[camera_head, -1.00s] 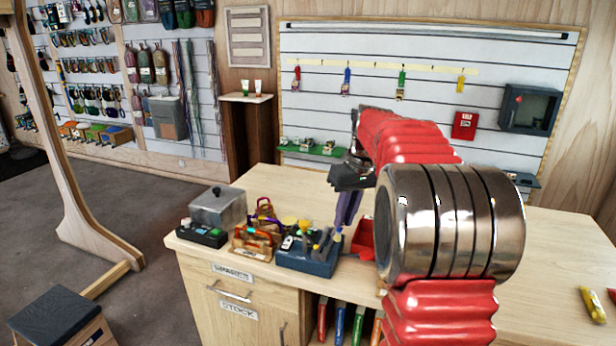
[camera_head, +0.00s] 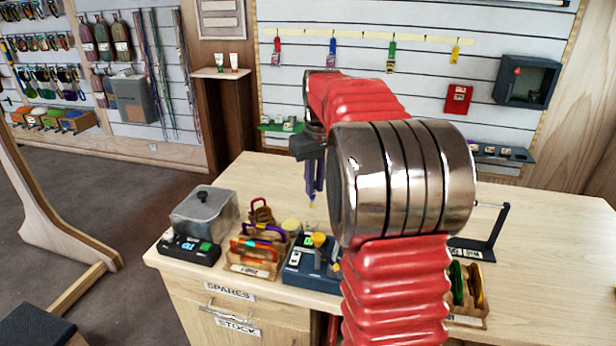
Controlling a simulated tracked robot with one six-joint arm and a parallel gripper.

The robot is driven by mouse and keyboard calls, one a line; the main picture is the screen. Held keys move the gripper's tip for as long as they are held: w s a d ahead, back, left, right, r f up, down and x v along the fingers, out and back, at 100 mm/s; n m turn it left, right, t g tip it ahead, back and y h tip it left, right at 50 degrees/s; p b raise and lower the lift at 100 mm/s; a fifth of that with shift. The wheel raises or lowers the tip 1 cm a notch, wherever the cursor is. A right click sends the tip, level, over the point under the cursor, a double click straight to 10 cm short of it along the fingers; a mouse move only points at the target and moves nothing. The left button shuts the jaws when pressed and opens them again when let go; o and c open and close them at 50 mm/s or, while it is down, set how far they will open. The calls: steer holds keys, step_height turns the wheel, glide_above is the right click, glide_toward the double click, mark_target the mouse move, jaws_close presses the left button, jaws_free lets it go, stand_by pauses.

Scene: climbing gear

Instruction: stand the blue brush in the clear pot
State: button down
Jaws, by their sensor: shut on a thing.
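My gripper (camera_head: 314,188) points down above the counter, behind the blue tray of small tools. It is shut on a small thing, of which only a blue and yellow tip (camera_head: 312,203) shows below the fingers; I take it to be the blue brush. Most of it is hidden by the fingers. I cannot make out the clear pot for sure; my red arm covers the middle of the counter. A clear lidded box (camera_head: 204,217) stands at the counter's left end.
Left of the blue tray (camera_head: 303,277) are a wooden rack (camera_head: 250,267) of carabiners and a black device (camera_head: 190,249). A dark metal stand (camera_head: 490,240) and a wooden rack (camera_head: 467,295) of coloured discs are right of my arm.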

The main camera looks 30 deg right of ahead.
steer(key=shift+d+f, duration=0.1)
steer(key=shift+d, duration=0.05)
steer(key=shift+f, duration=2)
steer(key=shift+s+f, duration=0.1)
steer(key=shift+f, duration=1.9)
stand_by(0.3)
steer(key=c, duration=1.6)
jaws_free()
steer(key=shift+c, duration=0.2)
step_height(320, 180, up, 14)
glide_above(314, 205)
steer(key=s, duration=0.2)
steer(key=shift+s+a+f, duration=0.15)
steer(key=shift+a+f, duration=0.05)
